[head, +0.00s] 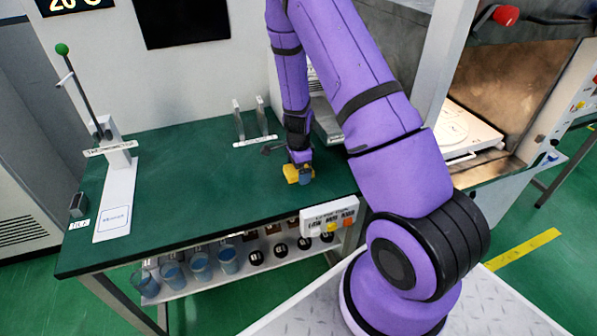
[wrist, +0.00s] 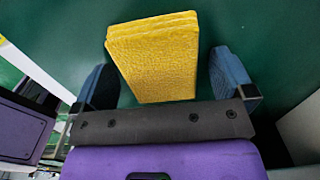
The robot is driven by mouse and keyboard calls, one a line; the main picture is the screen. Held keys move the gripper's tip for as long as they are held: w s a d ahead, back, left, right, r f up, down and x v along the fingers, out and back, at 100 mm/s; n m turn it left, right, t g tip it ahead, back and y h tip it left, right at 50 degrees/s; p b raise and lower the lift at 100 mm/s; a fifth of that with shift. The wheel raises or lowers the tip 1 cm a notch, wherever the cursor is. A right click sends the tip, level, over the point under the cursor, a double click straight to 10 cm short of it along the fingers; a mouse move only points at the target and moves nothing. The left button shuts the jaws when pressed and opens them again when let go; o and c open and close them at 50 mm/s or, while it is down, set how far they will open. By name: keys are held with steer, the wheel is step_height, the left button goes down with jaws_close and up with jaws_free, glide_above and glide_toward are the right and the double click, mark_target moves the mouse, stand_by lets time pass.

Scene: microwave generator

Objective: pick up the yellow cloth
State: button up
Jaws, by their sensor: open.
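The yellow cloth (wrist: 155,62) is a thick folded stack with a textured surface, lying on the green table top. In the head view the cloth (head: 291,173) shows only as a small yellow patch beside my gripper (head: 300,175), partly hidden by it. In the wrist view my gripper (wrist: 164,84) is open, with one blue fingertip to the left of the cloth and one to the right. A gap shows between the cloth and each fingertip. I cannot tell the height of the fingertips above the table.
The green table (head: 190,170) has free room to the left of my gripper. A white stand with a green-knobbed lever (head: 90,95) is at its left end. Two upright metal plates (head: 250,118) stand behind. Blue cups (head: 200,267) sit on the shelf below. An open microwave chamber (head: 510,95) is at right.

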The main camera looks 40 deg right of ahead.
steer(key=c, duration=1)
steer(key=shift+r, duration=0.1)
